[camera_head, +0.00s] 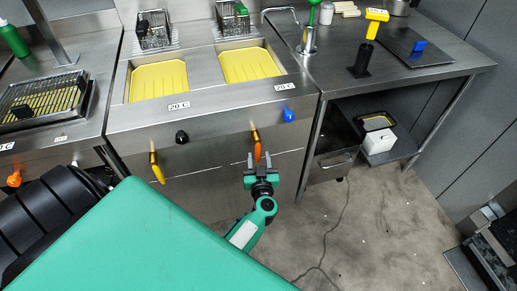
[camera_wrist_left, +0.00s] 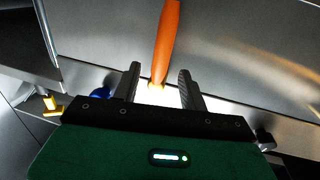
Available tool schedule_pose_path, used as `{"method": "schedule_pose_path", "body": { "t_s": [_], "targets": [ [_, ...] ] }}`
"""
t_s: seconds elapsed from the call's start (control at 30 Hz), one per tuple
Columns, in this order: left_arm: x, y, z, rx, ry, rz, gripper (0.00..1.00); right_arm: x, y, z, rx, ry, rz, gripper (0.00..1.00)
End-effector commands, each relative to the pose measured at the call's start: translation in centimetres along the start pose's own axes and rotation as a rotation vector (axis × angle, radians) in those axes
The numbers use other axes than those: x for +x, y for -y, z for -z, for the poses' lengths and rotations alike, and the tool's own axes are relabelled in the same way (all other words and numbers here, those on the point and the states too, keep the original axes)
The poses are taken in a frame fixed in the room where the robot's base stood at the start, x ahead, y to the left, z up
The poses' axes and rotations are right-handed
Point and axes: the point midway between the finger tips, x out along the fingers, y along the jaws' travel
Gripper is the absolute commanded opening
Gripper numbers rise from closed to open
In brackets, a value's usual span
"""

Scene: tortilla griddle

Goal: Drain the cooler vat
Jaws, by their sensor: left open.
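Two vats of yellow oil sit side by side in the steel fryer: the left vat (camera_head: 131,90) and the right vat (camera_head: 287,66). Their labels, the left label (camera_head: 179,106) and the right label (camera_head: 285,87), both seem to read 20 C. A yellow drain handle (camera_head: 157,169) hangs on the front below the left vat. An orange drain handle (camera_head: 257,150) hangs below the right vat. My left gripper (camera_head: 251,160) is open at the orange handle. In the left wrist view the orange handle (camera_wrist_left: 167,40) shows between the spread fingers (camera_wrist_left: 158,78). My right gripper is out of view.
A black knob (camera_head: 181,137) and a blue knob (camera_head: 288,114) are on the fryer front. Two wire baskets (camera_head: 153,32) (camera_head: 232,20) stand behind the vats. A steel table (camera_head: 440,70) stands at right.

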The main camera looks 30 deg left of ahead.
Motion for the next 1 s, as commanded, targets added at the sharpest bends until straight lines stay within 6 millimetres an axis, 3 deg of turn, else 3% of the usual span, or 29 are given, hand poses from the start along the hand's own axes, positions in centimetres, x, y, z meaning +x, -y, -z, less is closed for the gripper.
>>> {"method": "schedule_pose_path", "body": {
  "t_s": [0.1, 0.3, 0.67, 0.9, 1.0],
  "targets": [
    [2.3, 0.0, 0.0, 0.001, -0.002, 0.0, 0.43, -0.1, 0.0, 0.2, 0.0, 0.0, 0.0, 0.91],
    [4.5, 0.0, 0.0, 0.001, -0.001, 0.0, 0.43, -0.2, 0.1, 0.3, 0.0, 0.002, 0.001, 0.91],
    [5.0, 0.0, -0.1, 0.001, 0.0, 0.0, 0.43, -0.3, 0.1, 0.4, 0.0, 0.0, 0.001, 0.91],
    [5.0, 0.0, -0.1, 0.001, 0.0, 0.0, 0.0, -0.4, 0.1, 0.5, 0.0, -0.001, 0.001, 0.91],
    [5.0, 0.0, -0.1, 0.001, 0.0, -0.001, 0.0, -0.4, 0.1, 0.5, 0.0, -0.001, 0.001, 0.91]
  ]
}}
